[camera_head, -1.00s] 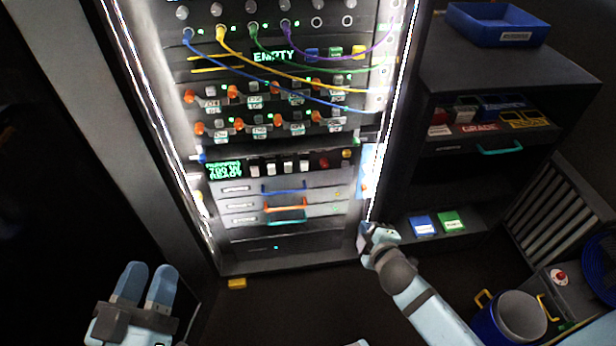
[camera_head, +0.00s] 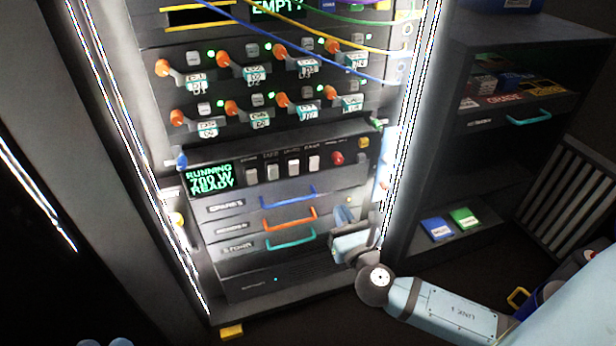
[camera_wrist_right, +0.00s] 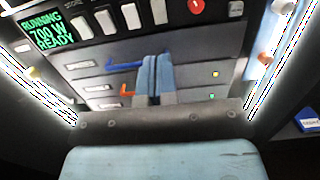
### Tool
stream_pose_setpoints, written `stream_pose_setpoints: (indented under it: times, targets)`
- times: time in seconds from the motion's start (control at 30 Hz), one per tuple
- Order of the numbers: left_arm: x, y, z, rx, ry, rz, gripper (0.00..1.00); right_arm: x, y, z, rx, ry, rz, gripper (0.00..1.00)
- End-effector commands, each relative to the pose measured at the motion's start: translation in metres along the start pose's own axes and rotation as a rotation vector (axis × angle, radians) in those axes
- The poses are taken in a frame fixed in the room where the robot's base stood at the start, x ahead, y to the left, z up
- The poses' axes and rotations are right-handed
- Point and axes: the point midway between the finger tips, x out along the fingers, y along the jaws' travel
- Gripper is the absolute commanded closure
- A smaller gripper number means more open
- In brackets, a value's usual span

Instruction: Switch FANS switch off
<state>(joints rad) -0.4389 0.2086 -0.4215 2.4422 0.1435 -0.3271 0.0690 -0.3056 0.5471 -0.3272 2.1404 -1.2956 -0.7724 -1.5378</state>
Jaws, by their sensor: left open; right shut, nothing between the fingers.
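The power panel has a row of white rocker switches (camera_head: 293,168) beside a green display (camera_head: 209,177) reading "RUNNING 700 W READY". The labels above the rockers are too blurred for me to tell which is FANS. The rockers also show at the top of the right wrist view (camera_wrist_right: 131,16). My right gripper (camera_head: 345,214) is shut and empty, below and right of the rockers, in front of the drawers. In the right wrist view its fingertips (camera_wrist_right: 156,60) point up towards the panel, apart from the switches. My left gripper (camera_head: 105,343) shows only its fingertips at the bottom left edge.
A red button (camera_head: 337,158) sits right of the rockers. Drawers with blue (camera_head: 288,197), orange (camera_head: 290,219) and teal handles (camera_head: 291,240) lie below. Orange-tipped levers (camera_head: 230,107) and hanging cables (camera_head: 290,62) are above. A dark shelf unit (camera_head: 440,150) stands right of the rack.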

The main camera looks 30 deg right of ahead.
Motion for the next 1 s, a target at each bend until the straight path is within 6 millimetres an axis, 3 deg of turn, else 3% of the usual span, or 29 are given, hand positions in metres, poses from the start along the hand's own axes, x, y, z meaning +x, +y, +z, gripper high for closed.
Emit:
stream_pose_setpoints:
  times: [0.33, 0.47, 1.0]
  targets:
    - [0.000, 0.000, 0.000, 0.000, -0.001, 0.000, 0.57, 0.001, 0.000, 0.001, -0.003, -0.001, 0.000, 1.00]
    - [0.000, -0.001, 0.003, -0.001, -0.008, 0.001, 0.57, 0.011, 0.000, 0.000, -0.002, -0.003, 0.000, 1.00]
    - [-0.001, -0.006, 0.042, -0.002, -0.134, 0.014, 0.57, 0.116, 0.000, -0.002, 0.000, -0.003, 0.000, 1.00]
